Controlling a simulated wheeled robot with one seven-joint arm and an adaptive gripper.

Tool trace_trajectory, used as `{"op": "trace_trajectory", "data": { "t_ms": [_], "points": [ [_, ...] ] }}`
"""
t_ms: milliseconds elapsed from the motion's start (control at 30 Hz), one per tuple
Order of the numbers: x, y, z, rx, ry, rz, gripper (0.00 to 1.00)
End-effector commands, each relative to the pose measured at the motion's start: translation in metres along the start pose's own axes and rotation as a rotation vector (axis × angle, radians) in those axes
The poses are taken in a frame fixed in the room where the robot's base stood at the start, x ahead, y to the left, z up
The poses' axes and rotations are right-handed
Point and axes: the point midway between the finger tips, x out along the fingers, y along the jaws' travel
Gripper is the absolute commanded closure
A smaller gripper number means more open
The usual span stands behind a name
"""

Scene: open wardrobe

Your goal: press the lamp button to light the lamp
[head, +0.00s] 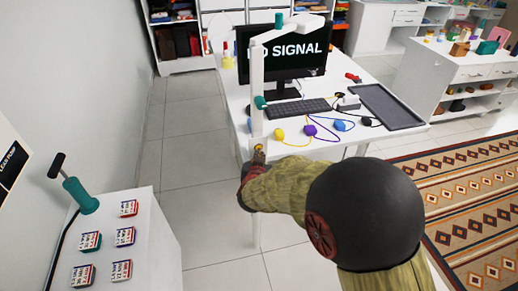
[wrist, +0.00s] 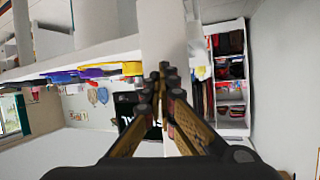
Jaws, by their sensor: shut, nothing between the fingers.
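The lamp (head: 257,70) is a white jointed post with teal joints at the front left of the white desk (head: 238,98). Its upper arm reaches right over the monitor, and I see no glow from it. A small yellow-orange spot (head: 259,147), which looks like the lamp button, shows low on the post. My gripper (head: 257,156) is just below and in front of this spot; I cannot tell whether it touches. In the wrist view my gripper (wrist: 168,72) is shut and empty, its fingertips in front of a broad white post (wrist: 163,35).
The desk holds a monitor (head: 309,50), a keyboard (head: 297,108), a dark tray (head: 388,107) and several coloured pieces on cables. A white cabinet (head: 152,240) with small labelled boxes stands at the lower left. Open tiled floor (head: 195,150) lies between it and the desk.

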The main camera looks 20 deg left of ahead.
Motion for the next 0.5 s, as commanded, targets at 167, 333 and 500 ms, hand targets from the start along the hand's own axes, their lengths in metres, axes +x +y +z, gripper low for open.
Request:
{"op": "trace_trajectory", "data": {
  "t_ms": [167,333,500],
  "points": [
    [-0.0001,0.0000,-0.0007,0.000,0.001,0.000,1.00],
    [-0.0026,0.0009,0.0001,0.000,0.001,0.000,1.00],
    [-0.0099,0.0035,0.0019,0.001,0.002,0.000,1.00]
  ]
}}
